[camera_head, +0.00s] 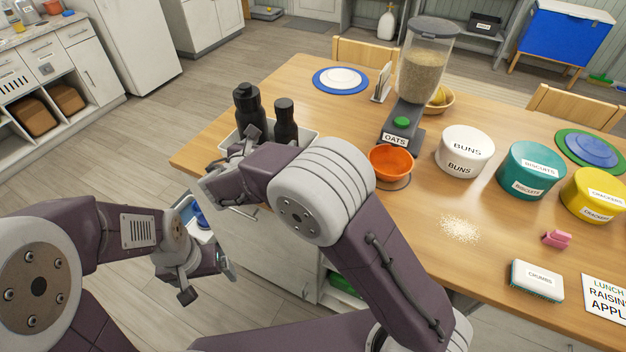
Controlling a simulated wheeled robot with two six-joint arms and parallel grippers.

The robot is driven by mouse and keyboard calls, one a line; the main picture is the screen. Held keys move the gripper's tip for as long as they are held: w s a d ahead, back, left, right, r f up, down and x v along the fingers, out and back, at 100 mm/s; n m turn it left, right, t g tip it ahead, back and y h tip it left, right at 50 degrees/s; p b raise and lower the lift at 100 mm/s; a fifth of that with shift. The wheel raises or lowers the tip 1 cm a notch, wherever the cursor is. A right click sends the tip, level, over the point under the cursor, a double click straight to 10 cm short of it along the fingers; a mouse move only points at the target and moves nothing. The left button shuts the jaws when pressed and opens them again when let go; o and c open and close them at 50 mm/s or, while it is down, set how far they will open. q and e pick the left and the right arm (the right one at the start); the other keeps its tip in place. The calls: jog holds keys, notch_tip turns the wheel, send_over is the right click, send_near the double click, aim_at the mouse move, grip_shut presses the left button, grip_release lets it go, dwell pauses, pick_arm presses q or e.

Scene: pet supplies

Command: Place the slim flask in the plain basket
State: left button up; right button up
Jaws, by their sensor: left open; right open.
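Two black flasks stand upright at the table's far left corner: a wider one (250,115) and a narrower, shorter one (286,118), which looks like the slim flask. A white, low-walled container (310,135) shows around their lower parts; it may be the plain basket, but I see no label. My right arm hides the flasks' bases and much of the container. My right gripper (228,168) is open, just in front of the flasks, with no object visible between its fingers. My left gripper (208,282) is open and empty, low and in front of the table's left end.
An orange bowl (390,162), an oats dispenser (415,85) and a buns tub (464,152) stand right of the flasks. Blue items (200,217) show below the table edge, partly hidden. Crumbs (460,229) and a sponge (537,281) lie nearer.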

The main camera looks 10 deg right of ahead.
jog(key=s+d+f+m+g, duration=0.3)
jog(key=s+d+m, duration=0.3)
jog(key=s+d+f+m+g+y, duration=0.1)
jog(key=s+d+f+m+g, duration=0.3)
jog(key=s+d+m, duration=0.2)
jog(key=s+d+f+m+g+y, duration=0.1)
jog(key=s+d+f+m+g, duration=0.2)
jog(key=s+d+m, duration=0.3)
jog(key=shift+s+f+m+g, duration=0.3)
jog(key=shift+s+f+m, duration=0.45)
jog(key=shift+s+m, duration=0.15)
jog(key=s+f+m+y, duration=0.1)
jog(key=s+m+y, duration=0.2)
jog(key=s+m, duration=0.4)
jog(key=m, duration=0.4)
jog(key=shift+a+f+m+y, duration=0.25)
jog(key=shift+a+m+y, duration=0.05)
jog(key=shift+m, duration=0.1)
